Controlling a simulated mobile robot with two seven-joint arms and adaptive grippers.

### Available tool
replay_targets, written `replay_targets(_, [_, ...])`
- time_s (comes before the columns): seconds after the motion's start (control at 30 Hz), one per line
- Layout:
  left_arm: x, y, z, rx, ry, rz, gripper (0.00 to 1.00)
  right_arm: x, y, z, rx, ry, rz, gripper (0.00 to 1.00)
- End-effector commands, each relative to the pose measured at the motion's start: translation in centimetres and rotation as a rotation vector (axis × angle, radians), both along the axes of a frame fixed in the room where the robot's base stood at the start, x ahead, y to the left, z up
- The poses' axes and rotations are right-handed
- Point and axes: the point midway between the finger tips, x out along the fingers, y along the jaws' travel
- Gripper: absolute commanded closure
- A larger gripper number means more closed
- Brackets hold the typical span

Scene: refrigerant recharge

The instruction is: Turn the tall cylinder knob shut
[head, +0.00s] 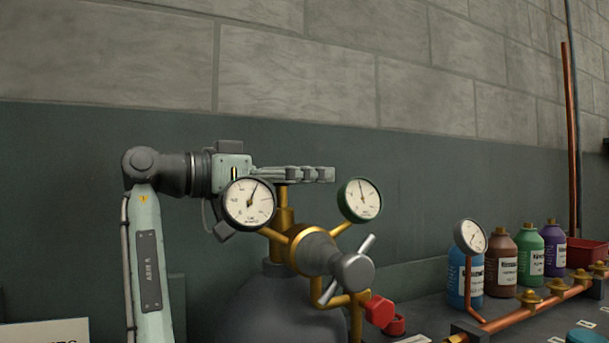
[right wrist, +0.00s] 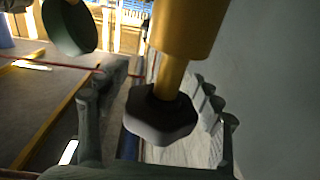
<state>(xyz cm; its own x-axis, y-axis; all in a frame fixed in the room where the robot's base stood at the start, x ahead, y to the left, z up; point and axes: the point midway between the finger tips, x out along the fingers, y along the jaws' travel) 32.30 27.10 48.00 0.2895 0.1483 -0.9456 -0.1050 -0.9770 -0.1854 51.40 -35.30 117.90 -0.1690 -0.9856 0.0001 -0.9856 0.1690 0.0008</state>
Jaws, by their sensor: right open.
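The tall grey cylinder (head: 268,308) stands low in the middle of the head view, partly behind the gauge fitting. Its brass valve stem (head: 283,216) rises to my right gripper (head: 310,174), which lies level across the top and hides most of the knob there. In the right wrist view the dark, lobed knob (right wrist: 160,117) sits on the brass stem (right wrist: 180,60), between the two fingers of my open right gripper (right wrist: 152,115). I cannot tell whether either finger touches it. My left gripper is in neither view.
A left gauge (head: 248,203) and a green-rimmed gauge (head: 360,200) flank the stem, close to my arm. A T-handle valve (head: 350,270) and a red knob (head: 380,311) stand in front. Several bottles (head: 502,262) and a copper pipe (head: 530,306) are at right.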

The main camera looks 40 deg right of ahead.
Motion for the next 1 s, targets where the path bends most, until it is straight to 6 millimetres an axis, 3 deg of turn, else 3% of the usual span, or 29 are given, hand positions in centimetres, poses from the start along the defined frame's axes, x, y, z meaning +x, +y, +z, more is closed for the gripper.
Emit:
replay_targets(0.17, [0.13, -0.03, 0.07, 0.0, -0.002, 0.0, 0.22, 0.0, 0.0, -0.02, 0.0, 0.0, 0.0, 0.37])
replay_targets(0.57, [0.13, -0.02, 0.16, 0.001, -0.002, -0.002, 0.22, 0.01, 0.03, -0.02, 0.0, 0.001, -0.001, 0.86])
replay_targets(1.0, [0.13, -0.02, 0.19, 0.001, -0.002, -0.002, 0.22, 0.01, 0.04, -0.01, 0.0, 0.001, 0.0, 0.92])
